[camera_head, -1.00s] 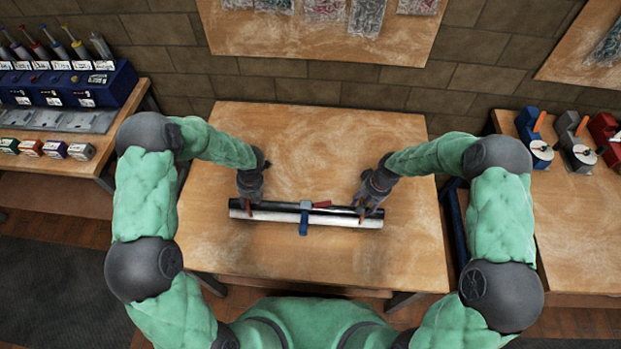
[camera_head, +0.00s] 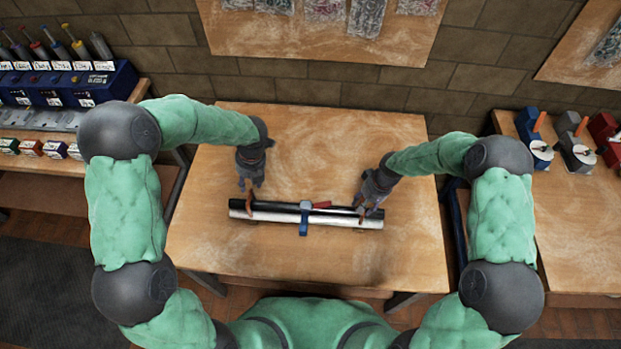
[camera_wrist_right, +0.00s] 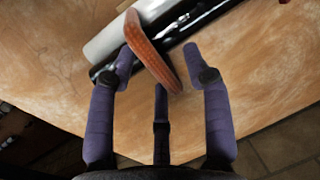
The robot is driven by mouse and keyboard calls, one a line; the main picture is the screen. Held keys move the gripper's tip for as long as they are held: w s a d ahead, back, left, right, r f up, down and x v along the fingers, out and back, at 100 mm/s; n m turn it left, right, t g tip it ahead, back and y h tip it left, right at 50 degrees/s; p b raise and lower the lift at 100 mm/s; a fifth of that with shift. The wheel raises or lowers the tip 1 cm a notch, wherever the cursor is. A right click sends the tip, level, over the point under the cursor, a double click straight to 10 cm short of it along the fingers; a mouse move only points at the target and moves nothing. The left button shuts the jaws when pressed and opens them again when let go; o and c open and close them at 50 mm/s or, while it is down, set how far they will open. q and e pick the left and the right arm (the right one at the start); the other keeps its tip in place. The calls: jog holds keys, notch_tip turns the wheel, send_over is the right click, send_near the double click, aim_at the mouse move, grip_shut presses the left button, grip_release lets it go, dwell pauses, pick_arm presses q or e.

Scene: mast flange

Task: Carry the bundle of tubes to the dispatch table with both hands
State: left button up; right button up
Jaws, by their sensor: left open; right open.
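The bundle of tubes (camera_head: 280,216), one black and one white, lies across the wooden table in the head view. A blue clamp with a red lever (camera_head: 304,218) grips its middle. Upright orange-brown loops stand near its ends. My left gripper (camera_head: 250,184) is open and empty, just above and behind the left loop (camera_head: 249,203). My right gripper (camera_head: 367,204) is at the right end. In the right wrist view its purple fingers (camera_wrist_right: 159,62) are open, spread on both sides of the orange loop (camera_wrist_right: 150,50). I cannot tell whether they touch it.
The table (camera_head: 300,262) is otherwise clear around the bundle. A bench with a blue rack (camera_head: 80,88) stands at the left. Another bench (camera_head: 560,215) at the right holds several tape-dispenser-like devices. A board with bagged parts (camera_head: 320,35) hangs on the wall behind.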

jog(key=shift+w+d+r, duration=0.1)
jog(key=shift+d+r, duration=0.05)
jog(key=shift+r, duration=0.35)
notch_tip(320, 180, up, 11)
jog(key=d, duration=0.2)
jog(key=shift+f, duration=0.15)
